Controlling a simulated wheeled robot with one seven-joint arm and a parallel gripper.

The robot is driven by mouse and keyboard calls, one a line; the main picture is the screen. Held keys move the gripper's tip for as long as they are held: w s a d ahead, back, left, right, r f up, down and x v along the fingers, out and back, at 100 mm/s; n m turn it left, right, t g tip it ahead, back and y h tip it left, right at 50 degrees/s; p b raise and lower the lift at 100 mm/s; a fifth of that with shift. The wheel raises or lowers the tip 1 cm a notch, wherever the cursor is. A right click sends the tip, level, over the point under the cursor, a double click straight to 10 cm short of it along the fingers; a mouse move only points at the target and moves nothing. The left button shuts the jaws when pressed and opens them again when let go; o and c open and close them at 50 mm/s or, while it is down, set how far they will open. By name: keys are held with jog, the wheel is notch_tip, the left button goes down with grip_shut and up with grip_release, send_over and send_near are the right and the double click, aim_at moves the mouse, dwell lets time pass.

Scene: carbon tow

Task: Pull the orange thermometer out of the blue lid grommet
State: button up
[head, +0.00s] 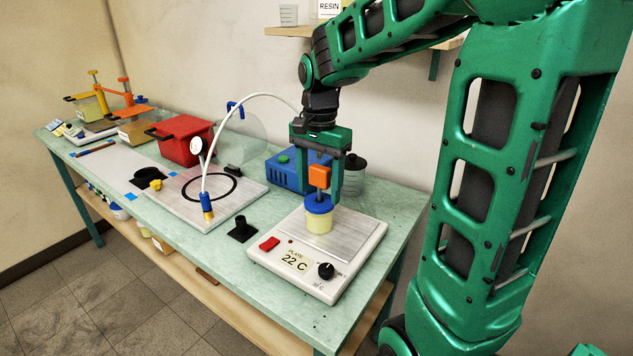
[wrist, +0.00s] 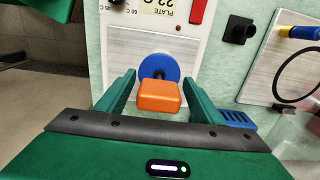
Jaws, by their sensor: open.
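The orange thermometer head (head: 320,176) stands upright above the blue lid (head: 318,204) of a pale yellow cup (head: 319,222). The cup is on the white hot plate (head: 345,245). In the wrist view the orange head (wrist: 159,97) sits between the fingers, with the blue lid (wrist: 159,67) just beyond it. A thin dark stem shows between head and lid. My gripper (wrist: 158,92) is open around the orange head, with gaps visible on both sides. In the head view my gripper (head: 322,180) hangs above the cup. The stem's lower end is hidden in the cup.
A blue box (head: 288,172) and a dark canister (head: 352,176) stand behind the plate. A black holder (head: 242,229) is to its left. A hose with a brass end (head: 207,210) rests on a grey board. A red bin (head: 182,140) is farther left.

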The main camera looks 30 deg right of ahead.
aim_at(319, 166)
jog(key=c, duration=1.1)
jog(key=shift+r, duration=0.15)
jog(key=shift+r, duration=2.95)
jog(key=shift+r, duration=0.1)
jog(key=shift+r, duration=1.45)
jog(key=shift+r, duration=1.5)
